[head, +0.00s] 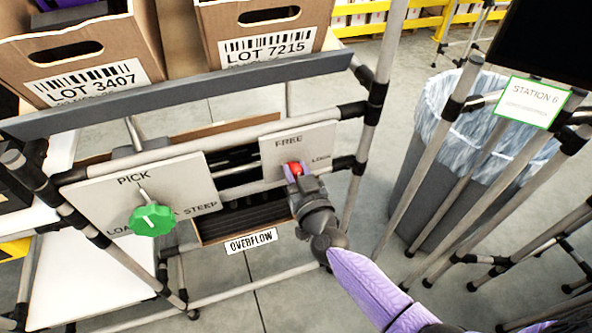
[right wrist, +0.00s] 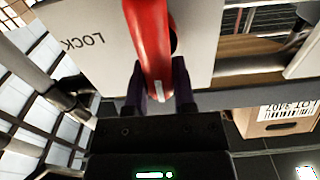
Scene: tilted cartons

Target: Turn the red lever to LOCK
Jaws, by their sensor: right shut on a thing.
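The red lever (head: 295,168) sits on a pale panel (head: 325,139) marked FREE at the top and LOCK at the right. My right gripper (head: 293,174) covers much of it in the head view, so its exact angle is hard to tell there. In the right wrist view the red lever (right wrist: 150,45) runs down from the top edge between the two dark fingers of my right gripper (right wrist: 158,92), which is shut on it. The LOCK label (right wrist: 84,42) shows upside down to its left. My left gripper is not in view.
A second panel (head: 95,203) with a green knob (head: 150,219) stands to the left. Cartons (head: 260,35) sit tilted on the rack above a grey rail (head: 190,93). An OVERFLOW bin (head: 251,241) is below. A lined grey bin (head: 425,185) and pipe posts stand at the right.

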